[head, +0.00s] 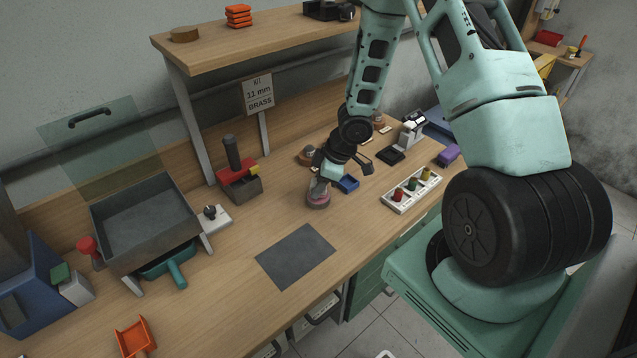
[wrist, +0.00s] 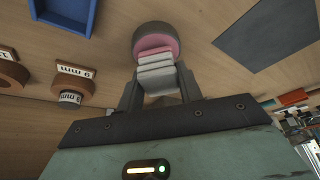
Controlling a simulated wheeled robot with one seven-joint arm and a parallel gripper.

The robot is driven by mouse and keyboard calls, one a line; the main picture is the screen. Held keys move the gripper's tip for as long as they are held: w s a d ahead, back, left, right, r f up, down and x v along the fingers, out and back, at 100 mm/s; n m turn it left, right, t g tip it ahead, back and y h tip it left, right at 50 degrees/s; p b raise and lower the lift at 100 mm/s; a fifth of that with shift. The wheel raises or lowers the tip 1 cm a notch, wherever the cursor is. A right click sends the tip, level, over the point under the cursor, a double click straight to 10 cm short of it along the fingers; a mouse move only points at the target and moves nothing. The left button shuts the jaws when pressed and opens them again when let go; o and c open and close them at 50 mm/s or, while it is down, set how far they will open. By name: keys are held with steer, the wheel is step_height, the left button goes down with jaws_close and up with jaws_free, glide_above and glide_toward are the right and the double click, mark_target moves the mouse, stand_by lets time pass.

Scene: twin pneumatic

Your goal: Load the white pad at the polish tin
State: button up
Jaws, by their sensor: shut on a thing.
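My gripper (head: 322,178) is low over the bench at the polish tin (head: 318,202), a round brown tin with pink polish inside. In the wrist view the fingers (wrist: 160,92) are shut on the white pad (wrist: 157,74), a pale folded-looking piece. The pad's far end lies over the pink polish in the tin (wrist: 152,30). It appears to meet the polish, but I cannot tell how firmly. In the head view the pad is too small to make out clearly beside the fingers.
A blue tray (head: 348,184) is just right of the tin. A dark mat (head: 295,256) lies in front. Round brown pieces with 9 mm labels (wrist: 78,82) show in the wrist view. A white rack with coloured pegs (head: 411,190) stands right. The bench around the mat is clear.

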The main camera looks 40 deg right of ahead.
steer(key=shift+r+p, duration=2.9)
steer(key=shift+p, duration=0.05)
steer(key=shift+w+a+f+b, duration=0.15)
steer(key=shift+a+f+b, duration=0.15)
steer(key=shift+b, duration=0.25)
steer(key=a+m+b, duration=0.1)
steer(key=w+a+f+m+h+b, duration=0.1)
steer(key=m+b, duration=0.1)
steer(key=a+f+m+b, duration=0.1)
steer(key=shift+w+m+t+b, duration=0.15)
steer(key=shift+m+t+b, duration=0.15)
steer(key=shift+t+b, duration=0.1)
steer(key=a+m+b, duration=0.1)
steer(key=a+m+h+b, duration=0.1)
steer(key=m, duration=0.1)
steer(key=shift+w+f+t+h+b, duration=0.1)
steer(key=shift+f+t+h+b, duration=0.2)
steer(key=shift+f+b, duration=0.1)
steer(key=shift+a+m+h+b, duration=0.3)
steer(key=shift+m+b, duration=0.1)
steer(key=shift+m, duration=0.5)
